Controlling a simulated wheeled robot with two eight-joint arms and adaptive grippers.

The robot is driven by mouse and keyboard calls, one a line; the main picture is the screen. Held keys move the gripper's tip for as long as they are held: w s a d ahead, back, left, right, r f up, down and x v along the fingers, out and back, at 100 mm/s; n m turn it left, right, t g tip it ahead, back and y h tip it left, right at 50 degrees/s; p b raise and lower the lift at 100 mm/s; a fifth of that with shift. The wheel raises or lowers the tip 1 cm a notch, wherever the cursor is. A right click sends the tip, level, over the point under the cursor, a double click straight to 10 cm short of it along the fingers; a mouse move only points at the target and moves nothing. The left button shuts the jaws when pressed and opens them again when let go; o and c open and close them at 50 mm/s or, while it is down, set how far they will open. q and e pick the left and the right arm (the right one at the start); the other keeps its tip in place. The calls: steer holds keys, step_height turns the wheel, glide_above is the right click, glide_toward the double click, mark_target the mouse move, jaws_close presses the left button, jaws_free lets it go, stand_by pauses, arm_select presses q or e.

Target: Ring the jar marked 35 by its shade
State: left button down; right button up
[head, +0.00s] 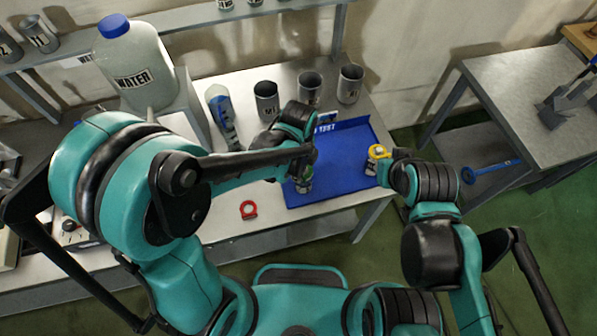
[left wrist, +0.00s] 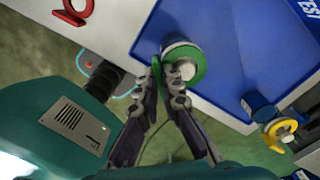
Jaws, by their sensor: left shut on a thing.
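My left gripper (left wrist: 165,92) is shut on the tab of a green ring (left wrist: 200,66). The ring sits around the top of a jar (left wrist: 176,45) whose pale knob shows through its middle; whether it rests on the jar is unclear. In the head view this jar (head: 304,186) stands on the blue tray, partly hidden by my left gripper (head: 303,160). A second jar (head: 372,168) with a yellow ring (head: 377,152) stands at the tray's right side, beside my right gripper (head: 388,166), whose fingers are unclear. A red ring (head: 249,209) lies on the table. Jar numbers are unreadable.
The blue tray (head: 345,150) has bare room between the jars. Several grey cups (head: 310,85), a bottle (head: 221,110) and a large water jug (head: 138,65) stand behind it. A side table (head: 530,110) stands at right.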

arm_select(q)
steer(key=c, duration=1.6)
jaws_free()
step_height(320, 180, up, 7)
steer(key=shift+r, duration=0.2)
steer(key=s+a+f+n+t+b, duration=0.1)
steer(key=a+n+t+b, duration=0.1)
steer(key=a+n, duration=0.3)
steer(key=s+a+f+n+t+b, duration=0.1)
steer(key=a+n+b, duration=0.4)
steer(key=n, duration=0.5)
steer(key=s+a+f+n+t+b, duration=0.2)
steer(key=a+n+t+b, duration=0.1)
steer(key=a+n, duration=0.3)
steer(key=shift+s+n+t+b, duration=0.15)
steer(key=shift+n+t+b, duration=0.3)
steer(key=shift+n, duration=0.65)
